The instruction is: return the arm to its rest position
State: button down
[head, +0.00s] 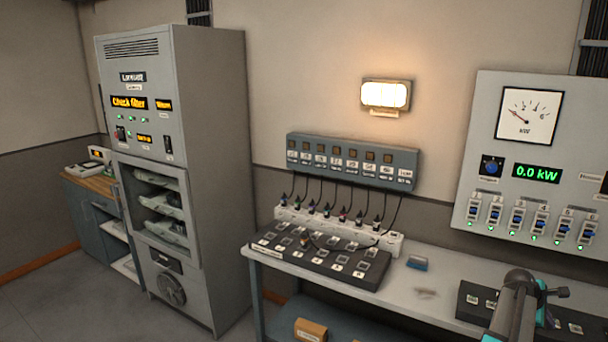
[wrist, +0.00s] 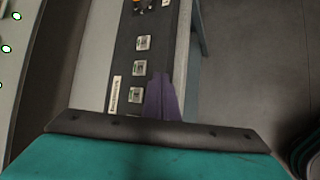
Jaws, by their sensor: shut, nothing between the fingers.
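My gripper shows in the wrist view, where its purple-grey fingers (wrist: 162,98) are together with nothing visible between them. They appear over or in front of a dark panel with square switches (wrist: 140,68); I cannot tell the height gap. In the head view my grey and teal arm rises at the bottom right, in front of the bench's right part and a dark switch panel (head: 472,299). The fingers cannot be made out there.
The grey bench (head: 450,277) carries a black fader panel (head: 320,258), a white power strip (head: 340,231) with several plugs, and a blue block (head: 417,263). A tall grey cabinet (head: 215,180) stands left. A meter panel (head: 540,150) hangs right. Open floor (wrist: 250,70) shows beside the bench.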

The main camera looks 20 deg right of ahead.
jog(key=w+a+f+m+y+b, duration=0.15)
jog(key=w+a+f, duration=0.35)
jog(key=a+f, duration=0.65)
jog(key=w+a+f+t+y, duration=0.15)
jog(key=w+a+f, duration=0.55)
jog(key=a, duration=0.8)
jog(key=w+a+f+m+g+y+b, duration=0.15)
jog(key=w+a+f, duration=0.25)
jog(key=a+f, duration=0.8)
jog(key=s+a+f+g+y+b, duration=0.1)
jog(key=s+a+f, duration=0.3)
jog(key=a, duration=0.6)
jog(key=s+a+f+m+y, duration=0.1)
jog(key=s+a+f, duration=0.2)
jog(key=a, duration=0.6)
jog(key=s+a+f+g+y+b, duration=0.15)
jog(key=s+a+f, duration=0.25)
jog(key=a, duration=0.6)
jog(key=s+a+f+m+g, duration=0.1)
jog(key=s+a+f, duration=0.2)
jog(key=s+a, duration=0.6)
jog(key=shift+m+y, duration=0.3)
